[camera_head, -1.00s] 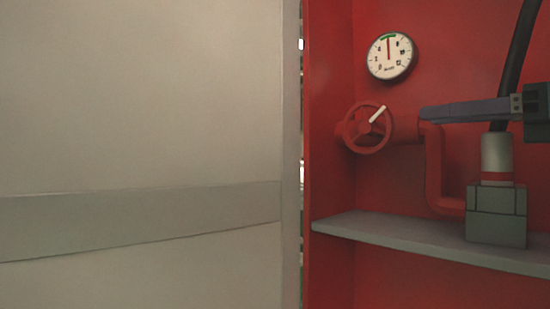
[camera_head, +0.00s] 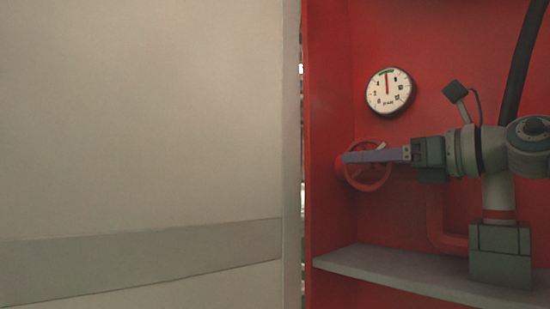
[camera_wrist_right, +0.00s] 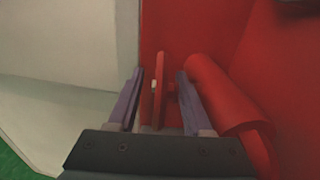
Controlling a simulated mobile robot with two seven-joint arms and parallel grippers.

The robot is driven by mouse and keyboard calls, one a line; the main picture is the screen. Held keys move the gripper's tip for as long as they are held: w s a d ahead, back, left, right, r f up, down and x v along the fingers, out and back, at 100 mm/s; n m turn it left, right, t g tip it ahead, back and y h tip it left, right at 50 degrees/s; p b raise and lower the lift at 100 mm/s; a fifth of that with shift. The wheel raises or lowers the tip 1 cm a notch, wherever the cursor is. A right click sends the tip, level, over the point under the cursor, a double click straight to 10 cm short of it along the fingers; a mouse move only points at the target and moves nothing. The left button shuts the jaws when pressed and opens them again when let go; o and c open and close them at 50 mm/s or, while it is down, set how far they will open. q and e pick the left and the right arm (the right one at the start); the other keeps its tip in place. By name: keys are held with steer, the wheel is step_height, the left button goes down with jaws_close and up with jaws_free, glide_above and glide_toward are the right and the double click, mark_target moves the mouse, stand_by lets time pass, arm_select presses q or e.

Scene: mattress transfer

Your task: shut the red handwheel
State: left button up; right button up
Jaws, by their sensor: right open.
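The red handwheel (camera_head: 371,180) is on a red pipe inside the red cabinet, below a round gauge. Its pale handle shows just above my finger. My right gripper (camera_head: 347,157) reaches in from the right, its fingertips in front of the wheel and hiding part of it. In the right wrist view the handwheel (camera_wrist_right: 161,88) shows edge-on between the two open purple fingers of my right gripper (camera_wrist_right: 160,78). A gap shows on each side of it. My left gripper is not in view.
A white gauge (camera_head: 389,92) is on the cabinet's back wall. A thick red pipe (camera_wrist_right: 222,95) lies close beside the right finger. A pale panel (camera_head: 150,120) fills the left.

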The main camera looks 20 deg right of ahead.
steer(key=shift+w, duration=0.1)
jaws_close()
stand_by(0.4)
